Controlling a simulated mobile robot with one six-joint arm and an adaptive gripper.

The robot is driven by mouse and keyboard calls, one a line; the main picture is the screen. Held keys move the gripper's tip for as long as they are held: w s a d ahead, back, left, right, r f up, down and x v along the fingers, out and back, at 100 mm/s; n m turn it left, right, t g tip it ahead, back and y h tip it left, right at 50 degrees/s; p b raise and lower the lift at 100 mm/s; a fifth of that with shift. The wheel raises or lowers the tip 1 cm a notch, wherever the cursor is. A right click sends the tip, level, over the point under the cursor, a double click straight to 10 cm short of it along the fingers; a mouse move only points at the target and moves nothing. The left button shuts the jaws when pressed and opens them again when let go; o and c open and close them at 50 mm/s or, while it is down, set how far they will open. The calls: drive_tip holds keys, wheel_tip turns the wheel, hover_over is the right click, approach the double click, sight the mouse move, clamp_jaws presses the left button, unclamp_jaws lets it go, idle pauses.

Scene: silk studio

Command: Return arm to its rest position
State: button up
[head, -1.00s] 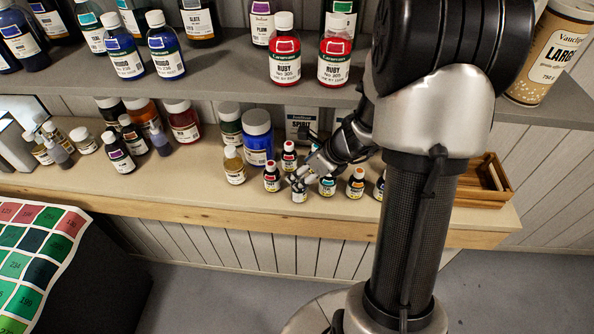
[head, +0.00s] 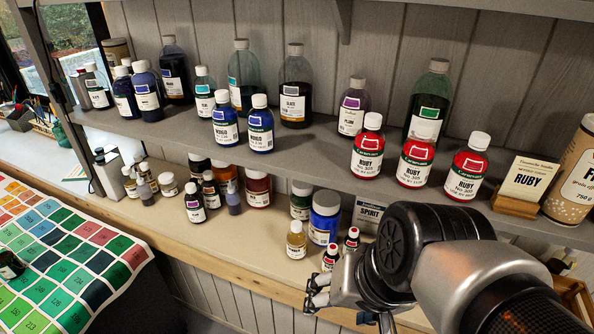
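My gripper (head: 312,291) is in the lower middle of the head view, in front of the lower shelf's wooden front edge. It points left, and its two fingers look spread apart with nothing seen between them. My arm comes in from the lower right corner and hides the right part of the lower shelf. Small red-capped bottles (head: 331,257) stand on that shelf just behind my gripper.
The lower shelf (head: 262,246) also holds a blue bottle (head: 323,222) and a spirit card (head: 366,216). Ruby bottles (head: 416,165) line the upper shelf (head: 300,150) above my arm. A colour chart (head: 75,262) lies at the left.

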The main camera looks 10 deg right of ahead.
drive_tip(key=s+n, duration=0.1)
drive_tip(key=s+d+n, duration=0.1)
drive_tip(key=s+r+n+h, duration=0.1)
drive_tip(key=n, duration=0.1)
drive_tip(key=shift+s+d, duration=0.15)
drive_tip(key=shift+d, duration=0.05)
